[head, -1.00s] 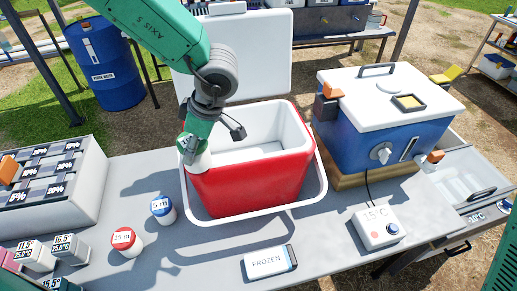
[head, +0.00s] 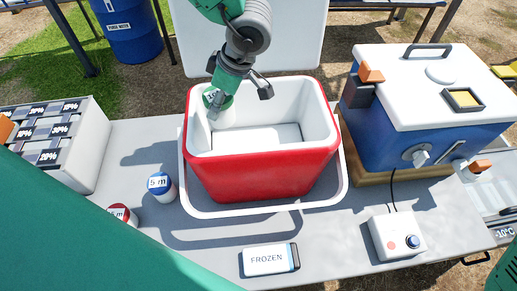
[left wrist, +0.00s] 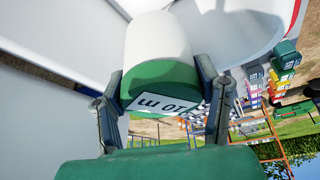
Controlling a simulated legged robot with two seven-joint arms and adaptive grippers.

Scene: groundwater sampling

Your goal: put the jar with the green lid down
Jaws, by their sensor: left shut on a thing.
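The jar with the green lid (left wrist: 160,80) has a white body and a "10 m" label on the lid. My left gripper (head: 214,99) is shut on it, with one finger on each side of the lid in the left wrist view. In the head view the jar's white body (head: 225,118) hangs below the gripper at the back left of the red cooler's (head: 262,178) opening. I cannot tell whether its base touches anything. The cooler is open with a white interior.
The cooler stands in a white tray (head: 187,200), its lid (head: 290,40) open behind. Blue-lidded (head: 161,186) and red-lidded (head: 122,215) jars stand at left. A frozen pack (head: 268,260) lies in front. A blue box (head: 400,140) and controller (head: 397,236) are at right. The cooler floor looks clear.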

